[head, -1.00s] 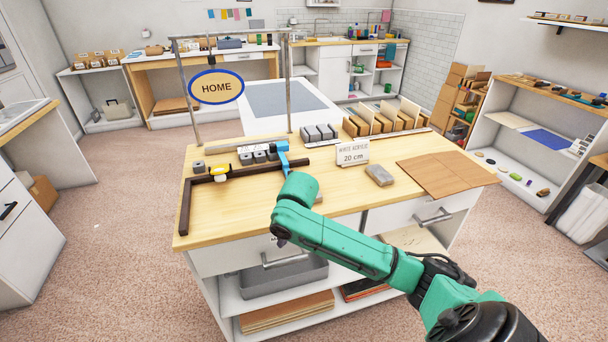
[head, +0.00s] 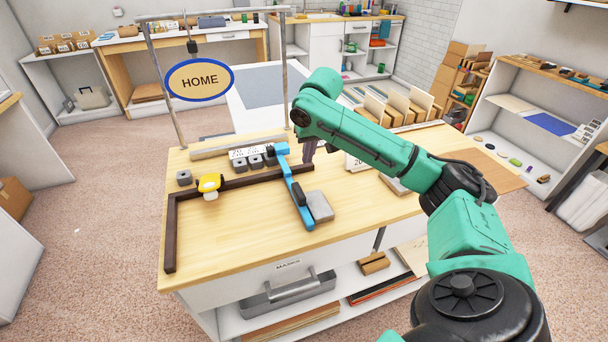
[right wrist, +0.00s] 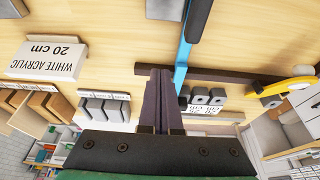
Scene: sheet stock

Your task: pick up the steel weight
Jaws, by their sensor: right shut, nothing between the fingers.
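I cannot tell for sure which grey piece is the steel weight. A plain grey block (head: 320,207) lies flat on the bench, beside the blue tool (head: 298,190); its edge shows in the right wrist view (right wrist: 165,9). Several small grey blocks with dark holes (head: 255,162) stand in a row by a label behind the dark rail, and one more (head: 184,177) stands to their left. My right gripper (head: 308,152) points down near the blue tool's far end. Its fingers (right wrist: 160,75) are together and empty. My left gripper is out of view.
A dark L-shaped rail (head: 170,235) edges the bench top (head: 240,235), with a yellow-topped piece (head: 209,184) on it. A white sign (right wrist: 45,60) reads "WHITE ACRYLIC 20 cm". A metal frame with the HOME sign (head: 200,80) rises behind. The front left bench top is clear.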

